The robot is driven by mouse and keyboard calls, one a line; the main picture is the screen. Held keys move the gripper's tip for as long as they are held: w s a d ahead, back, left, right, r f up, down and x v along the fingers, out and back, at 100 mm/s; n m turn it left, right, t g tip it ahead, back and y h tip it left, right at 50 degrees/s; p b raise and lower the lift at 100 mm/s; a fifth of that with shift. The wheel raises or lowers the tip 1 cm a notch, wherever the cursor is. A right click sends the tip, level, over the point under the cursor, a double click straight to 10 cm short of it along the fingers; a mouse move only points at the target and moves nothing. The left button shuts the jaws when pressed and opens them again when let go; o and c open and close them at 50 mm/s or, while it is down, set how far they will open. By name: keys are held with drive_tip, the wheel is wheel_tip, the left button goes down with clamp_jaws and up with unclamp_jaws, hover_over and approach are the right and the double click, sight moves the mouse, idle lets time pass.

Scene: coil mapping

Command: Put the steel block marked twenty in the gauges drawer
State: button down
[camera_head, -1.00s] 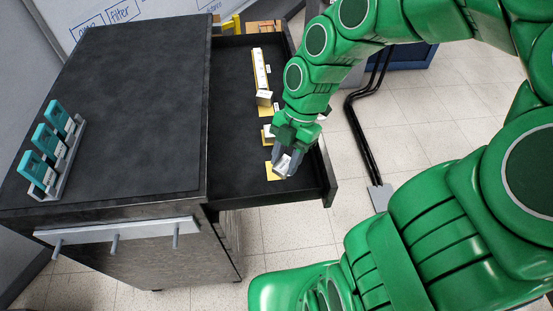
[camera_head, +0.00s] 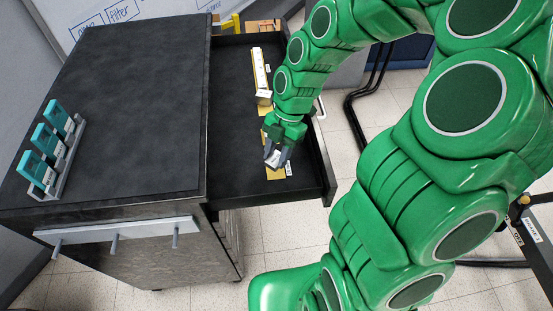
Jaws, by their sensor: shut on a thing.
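The open drawer (camera_head: 235,150) extends from the right side of the dark cabinet. My gripper (camera_head: 273,160) is inside the drawer's outline, low over its front half. It is shut on a small pale steel block (camera_head: 272,157), mostly hidden by the fingers; no marking can be read on it. A yellow patch (camera_head: 275,173) with a small white label lies on the drawer floor just below the block. I cannot tell whether the block touches the floor. Farther back in the drawer, a small block (camera_head: 263,97) and a long pale strip (camera_head: 259,68) sit on yellow patches.
The cabinet top (camera_head: 120,110) is clear except for a rack of teal devices (camera_head: 48,150) at its left edge. A rail with grey pegs (camera_head: 117,232) is on the cabinet's front.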

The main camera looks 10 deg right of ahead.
sight(279, 154)
drive_tip(key=shift+w+f, duration=0.15)
drive_tip(key=shift+f, duration=1.55)
drive_tip(key=c, duration=0.7)
unclamp_jaws()
drive_tip(key=shift+f, duration=0.1)
